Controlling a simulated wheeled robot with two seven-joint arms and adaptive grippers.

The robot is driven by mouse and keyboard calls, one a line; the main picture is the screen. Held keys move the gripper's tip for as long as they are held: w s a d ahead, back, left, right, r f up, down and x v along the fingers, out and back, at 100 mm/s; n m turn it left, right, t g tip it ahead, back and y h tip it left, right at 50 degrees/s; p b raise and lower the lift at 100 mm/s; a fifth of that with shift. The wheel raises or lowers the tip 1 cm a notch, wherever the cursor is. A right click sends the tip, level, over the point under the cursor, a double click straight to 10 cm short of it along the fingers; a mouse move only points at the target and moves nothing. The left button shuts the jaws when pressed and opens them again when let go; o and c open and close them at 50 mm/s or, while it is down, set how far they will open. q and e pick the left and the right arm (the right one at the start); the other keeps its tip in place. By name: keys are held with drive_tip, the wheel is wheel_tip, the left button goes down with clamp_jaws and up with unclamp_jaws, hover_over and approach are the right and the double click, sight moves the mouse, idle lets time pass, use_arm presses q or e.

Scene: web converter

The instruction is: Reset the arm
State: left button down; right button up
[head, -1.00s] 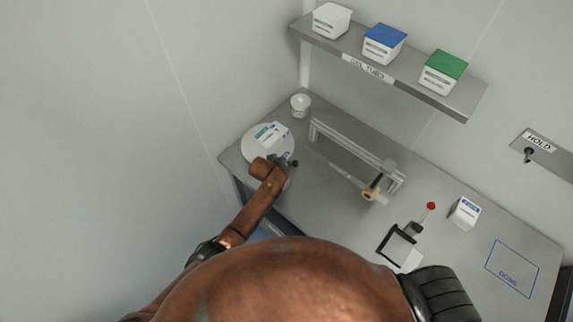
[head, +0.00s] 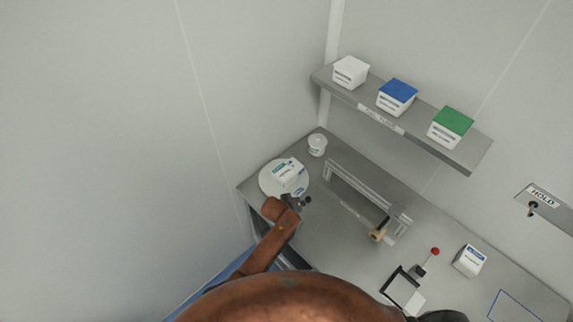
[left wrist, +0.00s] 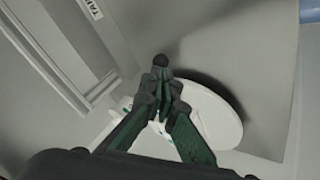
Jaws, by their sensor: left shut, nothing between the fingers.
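My left arm comes in from the lower left in the head view. Its gripper (head: 303,201) is over the near left end of the grey bench (head: 318,238), just in front of a white round plate (head: 268,180). A white box with blue and green print (head: 288,172) sits on the plate. In the left wrist view the gripper (left wrist: 163,80) is shut and empty, with the plate (left wrist: 225,125) behind its fingers. The fingers hide most of what lies on the plate there. My right gripper is not in view.
A small white tub (head: 317,145) stands behind the plate. A metal rail frame (head: 358,186) runs along the bench, with a yellow-handled piece (head: 378,234) at its right end. A black-framed pad (head: 402,288) and a small box (head: 469,261) are farther right. A shelf (head: 400,122) holds lidded tubs.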

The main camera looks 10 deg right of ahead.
use_arm(q)
drive_tip(key=shift+w+a, duration=0.1)
drive_tip(key=s+a+f+y, duration=0.1)
drive_tip(key=s+a, duration=0.3)
drive_tip(key=a, duration=0.5)
drive_tip(key=s+a+n+y, duration=0.1)
drive_tip(key=s+a, duration=0.4)
drive_tip(key=a, duration=0.5)
drive_tip(key=s+a+f, duration=0.1)
drive_tip(key=s+a, duration=0.3)
drive_tip(key=a, duration=0.5)
drive_tip(key=s+a+r+g+y, duration=0.15)
drive_tip(key=s+a+r, duration=0.25)
drive_tip(key=s+a, duration=0.75)
drive_tip(key=s+a+r+y, duration=0.3)
drive_tip(key=s+a+r, duration=0.1)
drive_tip(key=s+a, duration=0.8)
wheel_tip(320, 180, down, 43)
drive_tip(key=m+g+b, duration=0.1)
drive_tip(key=g+b, duration=0.1)
drive_tip(key=b, duration=1.1)
drive_tip(key=s+f+b, duration=0.5)
drive_tip(key=s+f, duration=0.5)
drive_tip(key=f, duration=0.4)
drive_tip(key=s+f+b, duration=0.6)
drive_tip(key=s+f, duration=0.4)
drive_tip(key=f, duration=0.4)
drive_tip(key=shift+s+d+m+g, duration=0.2)
drive_tip(key=shift+d+m+g, duration=0.1)
drive_tip(key=shift+g, duration=0.15)
